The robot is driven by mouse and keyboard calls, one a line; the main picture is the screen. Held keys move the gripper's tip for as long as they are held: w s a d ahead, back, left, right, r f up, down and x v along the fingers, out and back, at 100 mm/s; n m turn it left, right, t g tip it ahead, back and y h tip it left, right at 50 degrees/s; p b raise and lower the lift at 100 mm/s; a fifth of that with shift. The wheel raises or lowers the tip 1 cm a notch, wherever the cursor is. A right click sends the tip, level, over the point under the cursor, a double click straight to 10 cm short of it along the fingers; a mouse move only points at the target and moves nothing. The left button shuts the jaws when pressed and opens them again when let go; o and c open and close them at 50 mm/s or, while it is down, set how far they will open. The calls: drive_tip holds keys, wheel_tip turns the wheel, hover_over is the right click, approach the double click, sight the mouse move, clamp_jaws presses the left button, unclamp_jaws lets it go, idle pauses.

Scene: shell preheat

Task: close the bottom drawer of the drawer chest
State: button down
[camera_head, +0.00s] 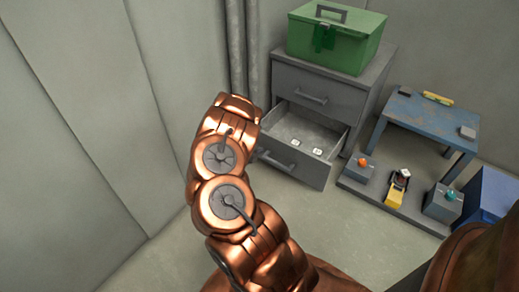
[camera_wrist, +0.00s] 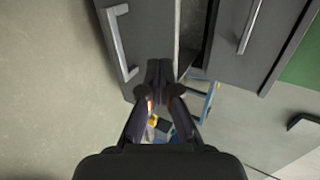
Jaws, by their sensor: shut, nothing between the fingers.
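The grey drawer chest (camera_head: 364,112) stands against the back wall. Its bottom drawer (camera_head: 319,171) is pulled out, with a bar handle (camera_head: 276,161) on its front and small white items (camera_head: 295,142) inside. In the wrist view, which is turned sideways, the bottom drawer's front (camera_wrist: 150,28) and its handle (camera_wrist: 121,42) are at the upper left. My gripper (camera_wrist: 160,68) is shut and empty, with its fingertips overlapping the drawer front's edge in the picture. I cannot tell whether they touch it. My arm hides the gripper in the head view.
The upper drawer (camera_head: 315,92) is closed. A green toolbox (camera_head: 336,41) sits on the chest. Right of it stands a blue table (camera_head: 424,121), with a low grey platform (camera_head: 412,208) bearing small devices before it. The floor in front of the drawer is clear.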

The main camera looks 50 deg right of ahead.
drive_tip(key=b, duration=0.3)
approach(275, 140)
drive_tip(key=x, duration=0.3)
drive_tip(key=f+x, duration=0.1)
drive_tip(key=x, duration=0.1)
drive_tip(key=shift+f, duration=0.1)
drive_tip(key=shift+d, duration=0.75)
